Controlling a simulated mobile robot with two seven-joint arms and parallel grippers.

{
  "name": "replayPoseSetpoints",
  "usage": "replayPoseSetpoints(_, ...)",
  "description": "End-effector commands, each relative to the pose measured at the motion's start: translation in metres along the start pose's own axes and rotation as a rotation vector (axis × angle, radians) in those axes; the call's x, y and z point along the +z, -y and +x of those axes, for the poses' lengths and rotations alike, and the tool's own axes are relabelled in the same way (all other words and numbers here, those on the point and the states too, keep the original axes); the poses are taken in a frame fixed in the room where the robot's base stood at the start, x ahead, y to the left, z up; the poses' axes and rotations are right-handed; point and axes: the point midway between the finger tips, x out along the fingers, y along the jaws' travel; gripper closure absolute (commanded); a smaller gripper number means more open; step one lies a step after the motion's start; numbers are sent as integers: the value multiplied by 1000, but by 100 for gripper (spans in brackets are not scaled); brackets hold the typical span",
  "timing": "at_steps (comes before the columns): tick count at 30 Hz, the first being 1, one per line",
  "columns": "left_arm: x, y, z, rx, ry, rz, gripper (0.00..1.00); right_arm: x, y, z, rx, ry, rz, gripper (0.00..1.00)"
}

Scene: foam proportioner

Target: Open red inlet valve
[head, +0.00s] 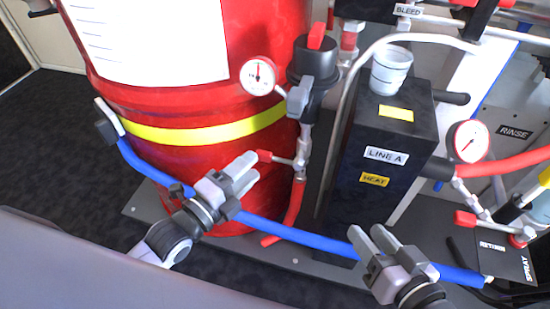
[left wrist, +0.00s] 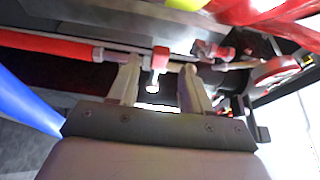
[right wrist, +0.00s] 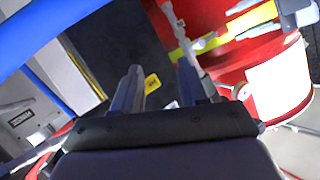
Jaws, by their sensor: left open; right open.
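The inlet valve's red handle (head: 264,156) sticks out to the left from a thin metal pipe in front of the red drum (head: 265,50). In the left wrist view the red handle (left wrist: 160,58) shows ahead of and between the fingertips. My left gripper (head: 248,170) is open and empty, just left of and below the handle in the head view. I cannot tell if a finger touches it. My right gripper (head: 367,232) is open and empty, low in front of the black box (head: 385,150). In the right wrist view its fingers (right wrist: 160,68) point towards the box.
A blue hose (head: 300,237) runs across the front, behind both grippers. A red hose (head: 292,205) hangs below the valve. A gauge (head: 258,76) and grey-handled fitting (head: 299,97) sit above it. A white cup (head: 391,70) stands on the box. Another gauge (head: 468,141) is at right.

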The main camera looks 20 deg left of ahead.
Motion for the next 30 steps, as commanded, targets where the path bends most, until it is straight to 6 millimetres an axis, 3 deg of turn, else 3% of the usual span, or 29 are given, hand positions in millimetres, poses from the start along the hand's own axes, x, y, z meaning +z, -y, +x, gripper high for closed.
replayPoseSetpoints(5, 0, -1, 7, -7, -2, 15, 51, 2, -1, 0, -1, -6, -8, 57)
replayPoseSetpoints(21, 0, -1, 67, -7, -2, 13, 51, 3, -13, -8, 46, -65, -106, 57)
replayPoseSetpoints(30, 0, 0, 72, -4, -3, 14, 51, 2, -14, -9, 52, -72, -116, 57)
